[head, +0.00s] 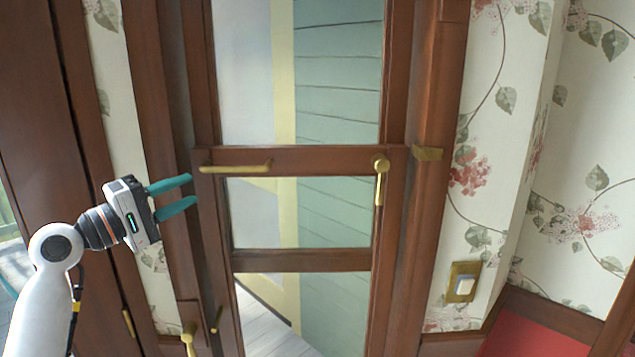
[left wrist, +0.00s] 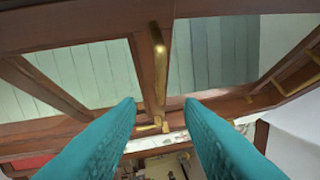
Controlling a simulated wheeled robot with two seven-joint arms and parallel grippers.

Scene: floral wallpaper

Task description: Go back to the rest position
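My left gripper (head: 178,195) is raised at the left of the head view. Its two teal fingers are apart and nothing is between them. It points right toward the wooden door frame, near the left end of a brass bar handle (head: 235,167). In the left wrist view both teal fingers of the left gripper (left wrist: 160,110) show spread apart, with a brass handle (left wrist: 159,65) on a wooden bar beyond them. I cannot tell whether the fingers touch the frame. My right gripper is not in view.
A glazed wooden door (head: 300,260) stands ahead, with a second brass handle (head: 379,178) at its right. A brass light switch (head: 463,282) is on the floral wall (head: 500,110). Another brass handle (head: 189,335) is low at the left. Dark wooden panels (head: 40,110) stand behind my left arm.

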